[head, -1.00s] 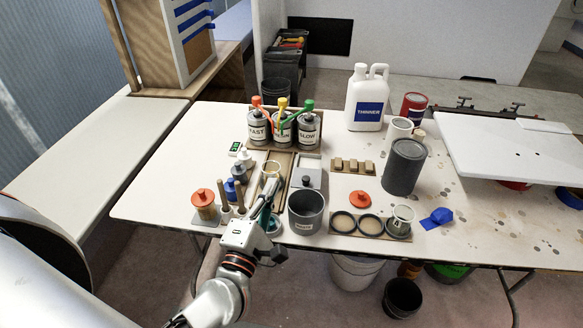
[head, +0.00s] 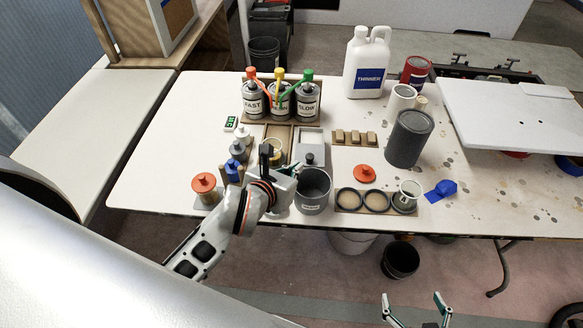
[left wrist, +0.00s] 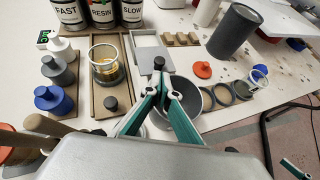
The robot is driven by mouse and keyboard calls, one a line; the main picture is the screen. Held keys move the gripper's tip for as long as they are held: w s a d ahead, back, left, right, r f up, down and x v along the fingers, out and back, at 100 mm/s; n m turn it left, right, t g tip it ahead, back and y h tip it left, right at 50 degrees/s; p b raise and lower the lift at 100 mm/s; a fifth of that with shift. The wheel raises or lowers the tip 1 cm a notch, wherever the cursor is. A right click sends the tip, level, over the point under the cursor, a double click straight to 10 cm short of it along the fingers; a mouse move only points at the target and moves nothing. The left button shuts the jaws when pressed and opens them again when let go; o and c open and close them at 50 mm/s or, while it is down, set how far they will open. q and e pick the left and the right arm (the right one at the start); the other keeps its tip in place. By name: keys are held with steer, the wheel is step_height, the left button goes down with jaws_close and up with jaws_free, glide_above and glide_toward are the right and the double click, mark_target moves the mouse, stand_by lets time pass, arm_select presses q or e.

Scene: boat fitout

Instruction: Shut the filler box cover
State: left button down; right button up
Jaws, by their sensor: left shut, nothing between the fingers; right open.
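A grey-white box (head: 309,138) stands mid-table behind a grey pot. Its cover, with a black knob (head: 309,158), leaves the far part uncovered; the opening shows in the left wrist view (left wrist: 149,41). I cannot tell which is the filler box. My left gripper (left wrist: 161,90) is shut and empty, its tips just short of the grey-white box's knob (left wrist: 159,63). My right gripper (head: 414,300) is open, low before the table.
The grey pot (head: 313,190) stands close to the left gripper. Labelled cans (head: 281,100) stand behind the boxes. Round rings (head: 376,201) and an orange lid (head: 364,173) lie right. The table's left end is clear.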

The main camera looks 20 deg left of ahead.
mark_target(308, 158)
arm_select(q)
steer(key=x, duration=0.6)
steer(key=shift+a, duration=0.1)
steer(key=shift+w, duration=0.15)
